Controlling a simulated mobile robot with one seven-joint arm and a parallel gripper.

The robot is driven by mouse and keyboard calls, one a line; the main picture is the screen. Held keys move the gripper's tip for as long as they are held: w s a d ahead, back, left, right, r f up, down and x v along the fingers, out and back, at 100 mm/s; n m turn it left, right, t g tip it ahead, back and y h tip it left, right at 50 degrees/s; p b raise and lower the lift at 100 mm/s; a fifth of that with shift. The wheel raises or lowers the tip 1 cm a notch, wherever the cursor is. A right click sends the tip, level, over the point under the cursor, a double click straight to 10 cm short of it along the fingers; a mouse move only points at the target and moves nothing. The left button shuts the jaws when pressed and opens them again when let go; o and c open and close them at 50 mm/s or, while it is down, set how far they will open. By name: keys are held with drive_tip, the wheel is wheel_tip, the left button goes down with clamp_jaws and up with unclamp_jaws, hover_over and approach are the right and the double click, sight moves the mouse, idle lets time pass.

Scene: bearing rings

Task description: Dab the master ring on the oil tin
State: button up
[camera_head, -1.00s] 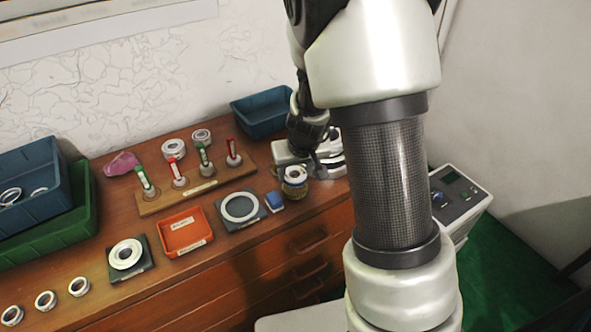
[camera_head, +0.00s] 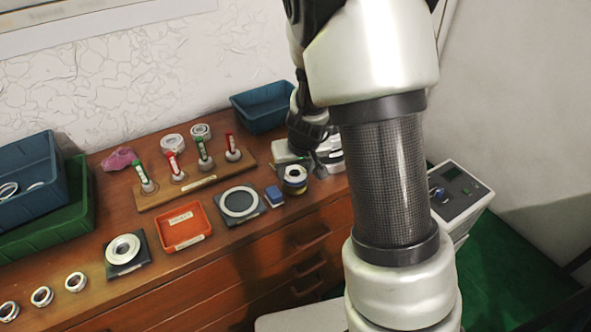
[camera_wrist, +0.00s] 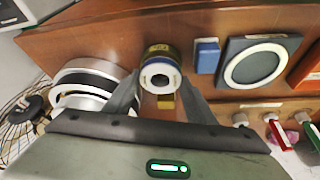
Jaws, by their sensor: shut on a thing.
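The master ring, a small pale ring with a dark hole (camera_wrist: 147,76), sits between the two fingers of my gripper (camera_wrist: 160,92) in the wrist view. My gripper is shut on it. The oil tin, a round brass-coloured tin (camera_wrist: 162,49), shows right at the ring's far edge. I cannot tell for sure whether ring and tin touch. In the head view the oil tin (camera_head: 294,188) stands near the bench's front edge, with the ring at its top, and my gripper (camera_head: 308,163) reaches in from behind and right, partly hidden by my arm.
A blue block (camera_head: 274,196) and a dark square plate with a large white ring (camera_head: 263,207) lie left of the tin. An orange tray (camera_head: 203,237) is further left. A wooden peg rack (camera_head: 205,185) stands behind. Large rings (camera_wrist: 62,100) stand close beside my gripper.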

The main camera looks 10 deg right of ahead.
drive_tip(key=shift+f+b, duration=0.55)
drive_tip(key=shift+b, duration=0.1)
idle(1.4)
wheel_tip(320, 180, up, 7)
drive_tip(key=p, duration=0.6)
idle(0.4)
drive_tip(key=s+f+p+v, duration=0.1)
drive_tip(key=s+p+v, duration=0.1)
drive_tip(key=p+v, duration=0.8)
drive_tip(key=shift+s+r+m, duration=0.3)
drive_tip(key=shift+s+r, duration=0.45)
drive_tip(key=shift+r, duration=0.15)
